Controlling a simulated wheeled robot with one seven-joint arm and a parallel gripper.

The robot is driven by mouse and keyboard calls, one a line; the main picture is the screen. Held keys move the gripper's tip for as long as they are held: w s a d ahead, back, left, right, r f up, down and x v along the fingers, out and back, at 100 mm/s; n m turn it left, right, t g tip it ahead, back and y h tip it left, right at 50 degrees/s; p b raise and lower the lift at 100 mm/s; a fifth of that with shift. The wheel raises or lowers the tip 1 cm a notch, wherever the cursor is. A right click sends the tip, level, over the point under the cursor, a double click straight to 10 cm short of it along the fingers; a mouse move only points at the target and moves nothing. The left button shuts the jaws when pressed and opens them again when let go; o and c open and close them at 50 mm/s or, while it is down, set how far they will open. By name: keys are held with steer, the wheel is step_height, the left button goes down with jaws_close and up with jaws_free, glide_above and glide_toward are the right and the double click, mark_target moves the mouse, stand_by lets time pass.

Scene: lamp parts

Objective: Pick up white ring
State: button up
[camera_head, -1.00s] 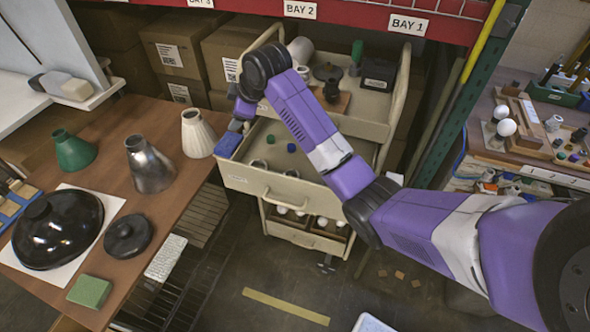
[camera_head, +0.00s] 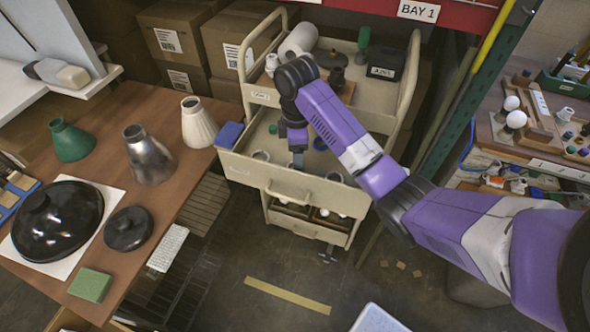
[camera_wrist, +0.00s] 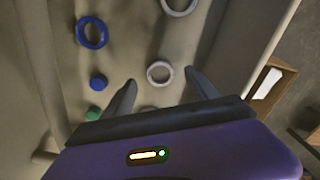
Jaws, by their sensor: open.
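A white ring (camera_wrist: 159,83) lies on the drawer floor in the wrist view, showing between and just beyond my fingertips. A second white ring (camera_wrist: 180,13) is cut off by the top edge, and another pale round piece (camera_wrist: 148,109) is mostly hidden behind my gripper's body. My gripper (camera_wrist: 162,90) is open and empty. In the head view, my gripper (camera_head: 298,163) points down into the open drawer (camera_head: 265,177), with a pale ring (camera_head: 261,155) to its left and another (camera_head: 334,177) to its right. I cannot tell its exact height.
A blue ring (camera_wrist: 91,46), a blue cap (camera_wrist: 98,82) and a green cap (camera_wrist: 93,113) lie left of the fingers. The drawer walls surround this area. The cart top above holds a black box (camera_head: 383,64). A brown table (camera_head: 170,215) with lamp parts stands left.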

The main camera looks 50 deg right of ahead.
steer(key=shift+w+a+f+p, duration=0.1)
steer(key=shift+f+p, duration=0.05)
steer(key=shift+f, duration=0.8)
steer(key=shift+w+a+f+p, duration=0.1)
steer(key=shift+f+p, duration=0.05)
steer(key=shift+f, duration=0.8)
steer(key=c, duration=1.4)
steer(key=shift+r, duration=0.1)
